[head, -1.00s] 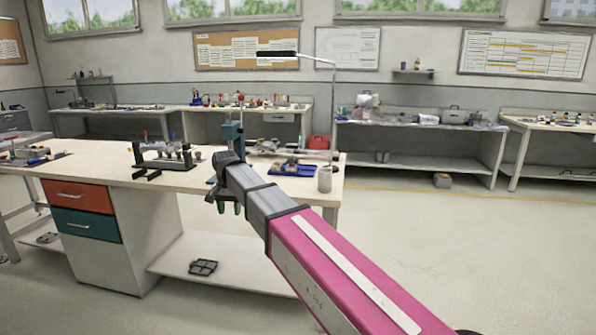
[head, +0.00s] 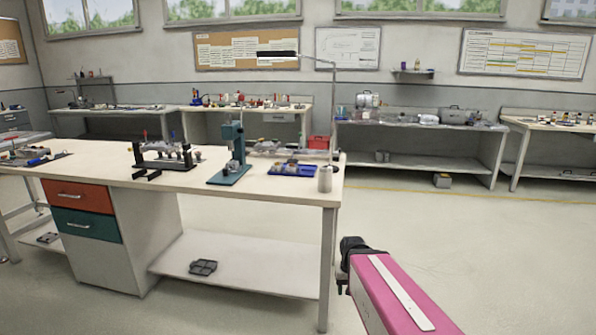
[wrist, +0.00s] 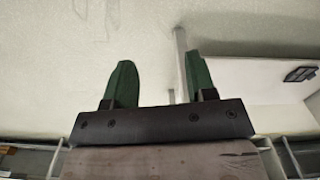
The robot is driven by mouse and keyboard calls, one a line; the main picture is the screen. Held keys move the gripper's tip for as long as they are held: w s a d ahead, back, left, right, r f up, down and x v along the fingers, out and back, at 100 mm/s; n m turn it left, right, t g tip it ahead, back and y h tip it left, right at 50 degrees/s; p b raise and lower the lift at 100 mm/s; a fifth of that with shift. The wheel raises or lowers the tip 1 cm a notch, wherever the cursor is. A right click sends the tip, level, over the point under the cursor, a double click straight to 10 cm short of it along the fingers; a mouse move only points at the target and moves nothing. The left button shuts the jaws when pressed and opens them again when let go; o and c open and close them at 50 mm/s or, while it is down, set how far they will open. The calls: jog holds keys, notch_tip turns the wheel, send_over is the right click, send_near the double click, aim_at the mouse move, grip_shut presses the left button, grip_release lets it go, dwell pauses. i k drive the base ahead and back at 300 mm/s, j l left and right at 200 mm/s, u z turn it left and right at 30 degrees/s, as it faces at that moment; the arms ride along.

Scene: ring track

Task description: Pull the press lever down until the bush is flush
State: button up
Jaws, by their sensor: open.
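The teal arbor press (head: 234,152) stands upright on its base plate on the near workbench, right of the middle of the bench top, in the head view. My arm is folded back at the lower right of the head view, well apart from the press. My gripper's fingers are hidden there. In the wrist view my gripper (wrist: 160,82) is open, with two green fingers wide apart and nothing between them. The press is not in the wrist view.
The near workbench (head: 90,160) holds a black fixture (head: 162,158) left of the press. A blue tray (head: 292,170) and a grey cup with a lamp post (head: 325,178) stand right of it. Open floor lies right of the bench.

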aim_at(241, 98)
jog(key=i+j+u, duration=0.3)
jog(key=i+j, duration=0.2)
jog(key=i+j+u, duration=0.35)
jog(key=i+j, duration=0.15)
jog(key=k+j+u, duration=0.1)
jog(key=k, duration=0.45)
jog(key=i, duration=0.75)
